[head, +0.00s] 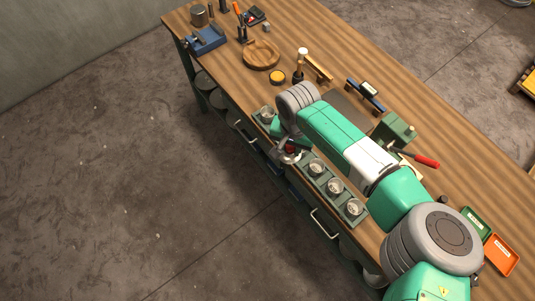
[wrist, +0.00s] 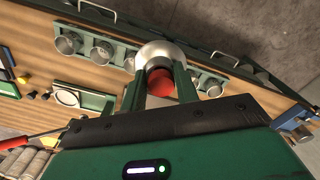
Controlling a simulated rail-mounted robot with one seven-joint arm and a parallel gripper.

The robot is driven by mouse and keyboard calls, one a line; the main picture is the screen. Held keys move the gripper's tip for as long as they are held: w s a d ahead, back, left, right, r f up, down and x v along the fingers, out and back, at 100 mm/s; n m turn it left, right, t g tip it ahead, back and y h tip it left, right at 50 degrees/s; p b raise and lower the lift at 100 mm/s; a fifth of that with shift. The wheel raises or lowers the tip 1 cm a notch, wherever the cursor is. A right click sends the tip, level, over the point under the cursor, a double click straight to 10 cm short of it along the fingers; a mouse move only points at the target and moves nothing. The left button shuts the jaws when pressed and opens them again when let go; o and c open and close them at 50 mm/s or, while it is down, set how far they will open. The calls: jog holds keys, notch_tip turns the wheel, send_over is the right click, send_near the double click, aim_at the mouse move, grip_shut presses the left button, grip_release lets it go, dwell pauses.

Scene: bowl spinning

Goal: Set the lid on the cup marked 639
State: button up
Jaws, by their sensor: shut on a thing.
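My gripper (wrist: 161,84) is shut on the red knob of the lid (wrist: 160,52), a silvery dome pointing away from the wrist camera. In the head view the lid (head: 287,157) shows partly below the arm, at the bench's front edge. Several glass-like cups stand in a row along this edge: one (head: 267,114) beyond my gripper, others nearer, such as one (head: 317,166) and one (head: 354,208). In the wrist view cups show left of the lid (wrist: 102,53) and right of it (wrist: 210,86). The lid hides what lies behind it. The cup marks are too small to read, so I cannot tell which is 639.
The cups sit in a dark green rack (head: 327,181). A green box with a red-handled lever (head: 425,161) stands behind the arm. A round wooden tray (head: 261,55) and a blue vise-like tool (head: 206,40) are at the far end. Green and orange trays (head: 501,254) lie at the right.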

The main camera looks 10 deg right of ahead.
jog(key=s+d+f+m+b, duration=0.3)
jog(key=d+f, duration=0.3)
jog(key=d, duration=0.2)
jog(key=s+d+f+m+b, duration=0.3)
jog(key=s+d+f+b, duration=0.1)
jog(key=d+f, duration=0.3)
jog(key=shift+s+d, duration=0.25)
jog(key=shift+d, duration=0.15)
jog(key=shift+f+b, duration=0.3)
jog(key=shift+f, duration=0.25)
jog(key=shift+f, duration=0.25)
jog(key=shift+f+b, duration=0.35)
jog(key=shift+b, duration=0.05)
